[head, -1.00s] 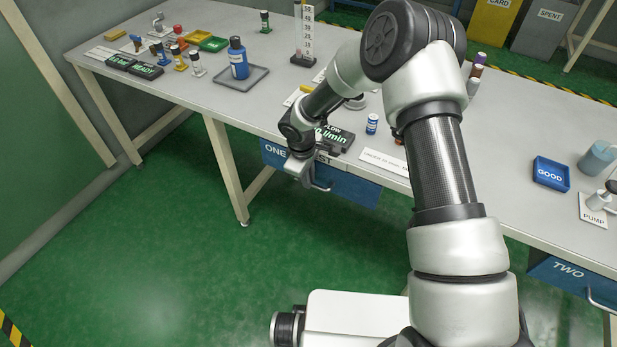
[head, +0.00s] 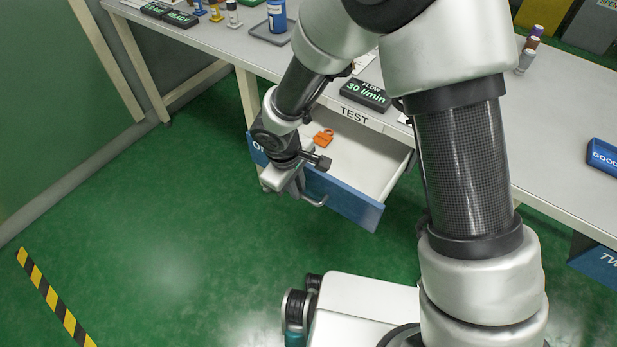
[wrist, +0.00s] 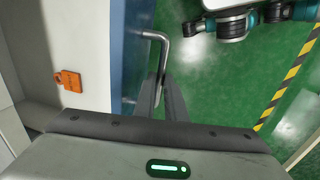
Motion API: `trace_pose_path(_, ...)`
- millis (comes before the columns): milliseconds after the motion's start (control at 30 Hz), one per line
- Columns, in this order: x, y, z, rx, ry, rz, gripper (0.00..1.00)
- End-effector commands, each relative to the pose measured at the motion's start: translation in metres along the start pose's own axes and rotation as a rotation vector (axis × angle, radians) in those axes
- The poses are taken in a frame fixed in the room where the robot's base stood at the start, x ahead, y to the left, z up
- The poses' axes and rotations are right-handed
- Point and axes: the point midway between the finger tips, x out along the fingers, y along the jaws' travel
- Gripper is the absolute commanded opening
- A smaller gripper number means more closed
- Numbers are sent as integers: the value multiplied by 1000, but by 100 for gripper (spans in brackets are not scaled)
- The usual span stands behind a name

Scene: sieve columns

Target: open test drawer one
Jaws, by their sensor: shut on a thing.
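Test drawer one (head: 362,205) has a blue front and stands pulled out from under the bench. Its pale inside shows, with an orange object (head: 323,137) lying in it. In the wrist view the drawer front (wrist: 130,50) stands upright left of my fingers. My gripper (head: 300,192) is at the drawer front, shut on the metal bar handle (wrist: 160,42). The fingers (wrist: 163,95) show in the wrist view around the handle's near part. My wrist hides much of the drawer's label and the handle in the head view.
The bench top (head: 560,120) lies above the drawer, with a flow display (head: 366,95) and a blue bottle (head: 277,16). A second blue drawer (head: 598,262) is at the right. The green floor before the drawer is clear at left.

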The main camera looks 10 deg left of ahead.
Motion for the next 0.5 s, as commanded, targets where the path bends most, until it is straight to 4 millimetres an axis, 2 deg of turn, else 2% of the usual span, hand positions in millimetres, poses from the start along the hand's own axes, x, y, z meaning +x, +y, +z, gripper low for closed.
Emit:
trace_pose_path(200,-2,-16,0,0,-1,-1,0)
trace_pose_path(500,-4,-18,0,1,-1,-1,0)
